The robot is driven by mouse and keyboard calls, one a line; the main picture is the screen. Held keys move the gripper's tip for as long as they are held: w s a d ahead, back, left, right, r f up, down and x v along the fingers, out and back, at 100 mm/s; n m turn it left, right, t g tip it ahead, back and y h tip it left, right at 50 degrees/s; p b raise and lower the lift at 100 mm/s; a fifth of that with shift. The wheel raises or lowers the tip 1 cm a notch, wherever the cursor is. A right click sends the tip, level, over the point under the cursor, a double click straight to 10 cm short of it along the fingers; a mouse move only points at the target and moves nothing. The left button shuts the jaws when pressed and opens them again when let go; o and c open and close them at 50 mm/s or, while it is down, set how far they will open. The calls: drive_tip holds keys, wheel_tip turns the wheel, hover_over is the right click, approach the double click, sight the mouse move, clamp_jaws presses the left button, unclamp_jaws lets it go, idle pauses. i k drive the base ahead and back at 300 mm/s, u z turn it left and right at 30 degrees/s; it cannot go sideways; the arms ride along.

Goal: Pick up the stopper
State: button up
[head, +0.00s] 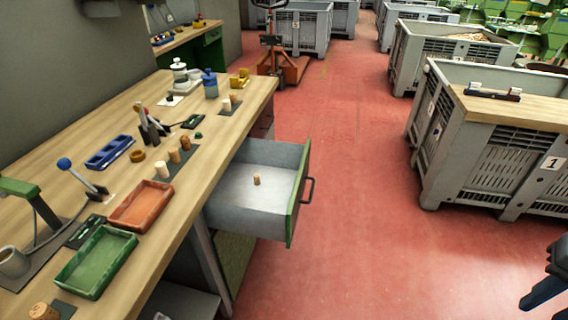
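A small tan cork stopper (256,180) stands upright on the floor of the open drawer (235,196), near its middle. The drawer is pale grey inside, with a green front and a dark handle, and sticks out from the workbench. Other cork-like stoppers stand on the bench: a row of three (174,156) on a dark mat, a pair (230,103) farther back, and a larger one (43,311) at the near edge.
The wooden bench (205,180) carries green (96,262), orange (141,205) and blue (110,151) trays. A large grey crate (465,150) with a wooden board stands at right. An orange pallet truck (285,68) is behind. The red floor between drawer and crate is clear.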

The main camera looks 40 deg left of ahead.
sight(257, 176)
drive_tip(key=u, duration=0.4)
drive_tip(key=i, duration=1)
drive_tip(key=u, duration=1.25)
drive_tip(key=i, duration=0.55)
drive_tip(key=u, duration=0.5)
